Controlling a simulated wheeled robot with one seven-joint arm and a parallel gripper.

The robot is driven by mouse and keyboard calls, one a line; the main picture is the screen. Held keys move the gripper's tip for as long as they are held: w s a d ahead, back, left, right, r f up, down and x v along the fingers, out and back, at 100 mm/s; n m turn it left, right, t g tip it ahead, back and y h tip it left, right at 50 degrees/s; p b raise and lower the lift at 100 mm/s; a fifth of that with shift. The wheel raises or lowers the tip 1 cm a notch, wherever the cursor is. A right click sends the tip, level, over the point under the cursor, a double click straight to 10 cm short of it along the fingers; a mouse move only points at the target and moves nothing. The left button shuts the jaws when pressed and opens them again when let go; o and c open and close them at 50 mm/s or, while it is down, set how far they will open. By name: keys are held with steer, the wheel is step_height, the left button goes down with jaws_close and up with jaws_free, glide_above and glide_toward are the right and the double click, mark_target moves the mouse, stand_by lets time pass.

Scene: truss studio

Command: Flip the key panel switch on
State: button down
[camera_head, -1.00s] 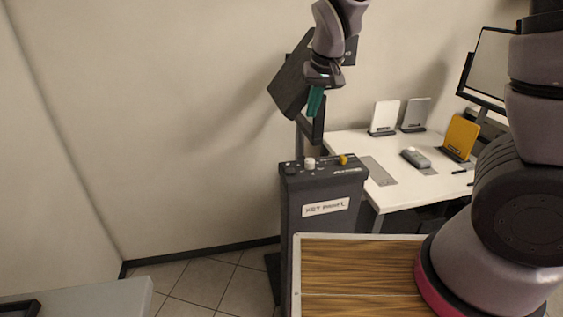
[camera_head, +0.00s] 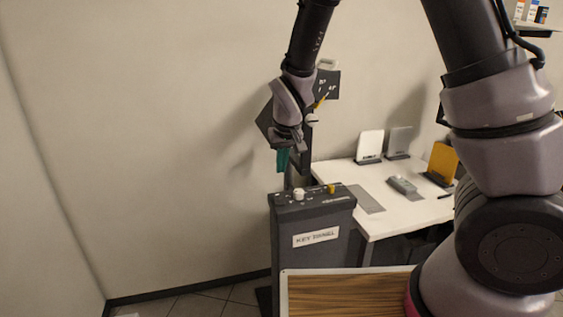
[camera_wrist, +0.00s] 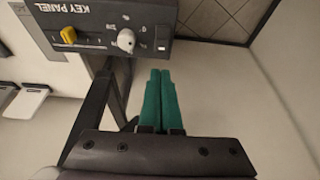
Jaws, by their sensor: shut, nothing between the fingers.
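The key panel (camera_head: 283,235) is a dark upright box with a white "KEY PANEL" label on its front. Its top carries a white knob (camera_head: 298,194) and a yellow switch (camera_head: 331,189). In the wrist view the knob (camera_wrist: 126,40) has small markings around it, and the yellow switch (camera_wrist: 68,34) lies to its left. My gripper (camera_head: 283,170) has teal fingers, shut and empty, above the panel's back left part. In the wrist view the fingertips (camera_wrist: 160,72) point toward the panel's edge, below and right of the knob, apart from it.
A white desk (camera_head: 400,215) stands right of the panel with a grey device (camera_head: 403,186) and upright plates on it. A dark post and screen stand behind my gripper. A wood-topped surface (camera_head: 340,293) is in front. The wall and floor at left are clear.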

mark_target(278, 195)
steer(key=x, duration=0.9)
steer(key=shift+w+f, duration=0.15)
steer(key=shift+f, duration=0.1)
steer(key=shift+w+f+g, duration=0.3)
steer(key=shift+f+g, duration=0.05)
steer(key=shift+g, duration=0.05)
steer(key=shift+s+r, duration=0.1)
steer(key=shift+s, duration=0.1)
steer(key=shift+s+d+r, duration=0.15)
steer(key=shift+s+d, duration=0.05)
steer(key=shift+s, duration=0.45)
